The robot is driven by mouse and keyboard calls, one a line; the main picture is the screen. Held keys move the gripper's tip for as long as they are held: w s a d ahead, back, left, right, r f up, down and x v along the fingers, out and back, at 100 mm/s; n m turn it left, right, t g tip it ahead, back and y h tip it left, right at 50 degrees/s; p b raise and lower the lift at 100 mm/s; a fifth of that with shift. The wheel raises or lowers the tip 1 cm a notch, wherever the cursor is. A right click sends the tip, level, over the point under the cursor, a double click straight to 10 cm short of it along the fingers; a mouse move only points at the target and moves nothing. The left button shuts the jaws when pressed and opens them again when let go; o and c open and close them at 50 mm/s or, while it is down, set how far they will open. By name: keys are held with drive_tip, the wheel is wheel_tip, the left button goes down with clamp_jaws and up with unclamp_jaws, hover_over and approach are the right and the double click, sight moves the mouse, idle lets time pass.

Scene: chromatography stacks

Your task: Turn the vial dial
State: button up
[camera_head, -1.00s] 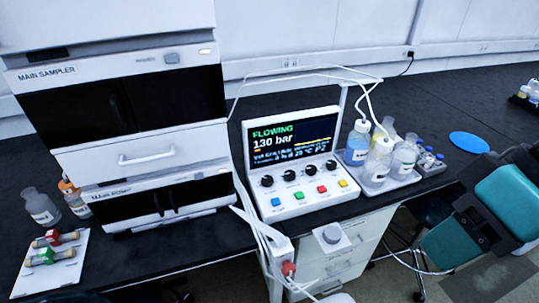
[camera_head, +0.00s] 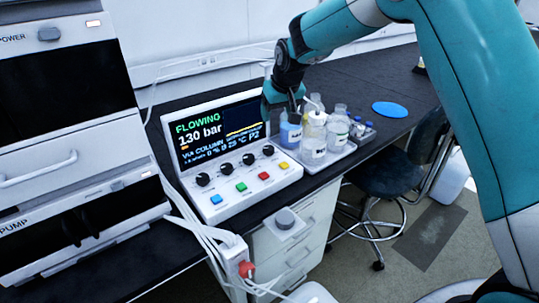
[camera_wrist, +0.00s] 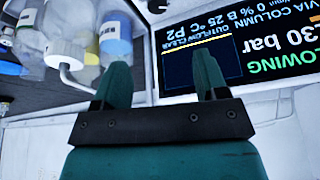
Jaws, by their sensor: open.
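A white control unit (camera_head: 236,196) on the black bench has a lit screen (camera_head: 215,130) reading FLOWING and 130 bar. Below the screen is a row of several black dials (camera_head: 225,170); their labels are too small to read, so I cannot tell which is the vial dial. A grey round knob (camera_head: 285,217) also sits on a white block at the bench front, below the unit. My gripper (camera_head: 282,103) is above the unit's right end, beside the bottles. In the wrist view my gripper (camera_wrist: 162,80) is open and empty, with the screen (camera_wrist: 235,50) upside down beyond it.
Bottles (camera_head: 313,142) stand in a tray just right of the unit, close to my gripper. Coloured buttons (camera_head: 241,187) lie in front of the dials. White tubes (camera_head: 205,232) run down the unit's left side. A stool (camera_head: 390,175) stands at right.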

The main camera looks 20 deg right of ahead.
sight(269, 148)
drive_tip(key=x, duration=0.6)
drive_tip(key=p+x, duration=0.1)
drive_tip(key=x, duration=0.5)
drive_tip(key=p+x, duration=0.1)
drive_tip(key=x, duration=0.5)
drive_tip(key=shift+w+d, duration=0.2)
drive_tip(key=shift+w, duration=0.15)
drive_tip(key=c, duration=0.9)
